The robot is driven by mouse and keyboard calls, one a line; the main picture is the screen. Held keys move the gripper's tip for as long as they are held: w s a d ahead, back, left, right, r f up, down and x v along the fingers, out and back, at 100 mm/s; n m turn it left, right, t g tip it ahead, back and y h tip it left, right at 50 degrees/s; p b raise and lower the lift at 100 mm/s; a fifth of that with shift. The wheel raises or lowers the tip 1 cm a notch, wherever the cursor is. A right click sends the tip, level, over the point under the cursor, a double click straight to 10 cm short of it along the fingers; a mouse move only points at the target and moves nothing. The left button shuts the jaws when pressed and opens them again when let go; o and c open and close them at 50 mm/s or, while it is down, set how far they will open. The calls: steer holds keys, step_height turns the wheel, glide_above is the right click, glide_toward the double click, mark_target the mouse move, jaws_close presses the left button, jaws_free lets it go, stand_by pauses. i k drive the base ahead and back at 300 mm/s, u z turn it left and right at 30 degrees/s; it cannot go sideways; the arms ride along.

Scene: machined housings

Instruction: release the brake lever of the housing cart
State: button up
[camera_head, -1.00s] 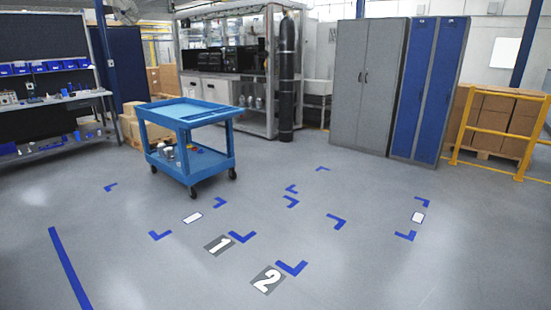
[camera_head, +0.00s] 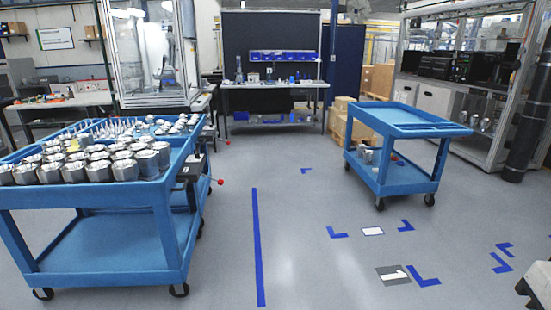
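The housing cart (camera_head: 95,198) is the blue two-shelf cart at the left, with several silver machined housings (camera_head: 100,164) on its top tray. A lever with a red ball knob (camera_head: 220,182) sticks out to the right from a black fitting (camera_head: 187,172) on the cart's right side. A second red knob (camera_head: 227,142) shows farther back along that side. I cannot tell from here whether the brake is set.
A second blue cart (camera_head: 410,130) stands at the right by a machine frame. A workbench (camera_head: 270,86) stands at the back. Open grey floor with blue tape marks (camera_head: 258,250) lies between the carts. Cardboard boxes (camera_head: 352,122) stand behind the second cart.

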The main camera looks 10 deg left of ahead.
mark_target(220, 181)
steer(key=u, duration=0.65)
steer(key=i, duration=1.1)
steer(key=u, duration=0.4)
steer(key=k, duration=0.65)
steer(key=u, duration=0.35)
steer(key=i, duration=0.45)
steer(key=u, duration=0.8)
steer(key=i, duration=1.4)
steer(key=z, duration=1.05)
steer(key=i, duration=0.5)
steer(key=z, duration=0.6)
